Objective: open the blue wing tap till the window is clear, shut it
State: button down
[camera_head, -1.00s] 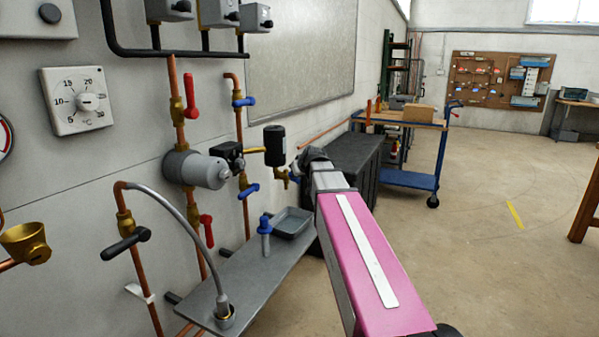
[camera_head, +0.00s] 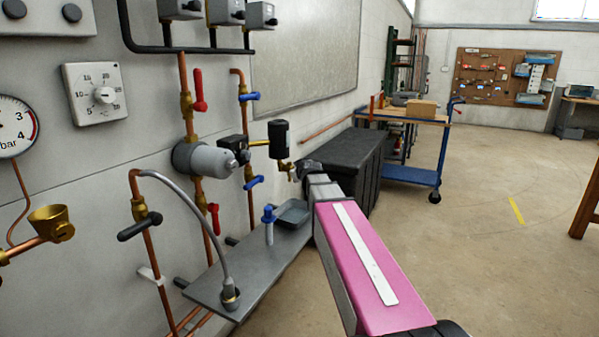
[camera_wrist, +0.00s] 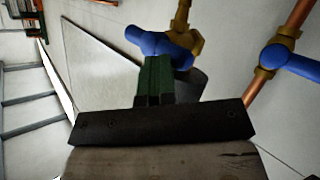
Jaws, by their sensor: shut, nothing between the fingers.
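The blue wing tap (camera_wrist: 160,45) is at the top middle of the wrist view, on a brass fitting. My gripper (camera_wrist: 154,66) is shut, its dark green fingers together and empty, with the tips right at the tap's near side. I cannot tell whether they touch it. In the head view my gripper (camera_head: 304,170) is small, at the end of my pink arm, beside the brass outlet (camera_head: 282,166) under a black cylinder (camera_head: 279,139). The wing tap is mostly hidden there. I cannot make out the window.
A second blue-handled valve (camera_wrist: 288,62) is to the right in the wrist view. A grey shelf (camera_head: 215,285) below carries a tray (camera_head: 293,214) and a blue-topped bottle (camera_head: 268,222). A black cabinet (camera_head: 350,155) stands behind my gripper. The floor to the right is open.

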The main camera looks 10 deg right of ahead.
dwell(0.8)
jog(key=shift+w+d+f, duration=0.1)
jog(key=shift+w+d, duration=0.35)
jog(key=shift+w, duration=0.15)
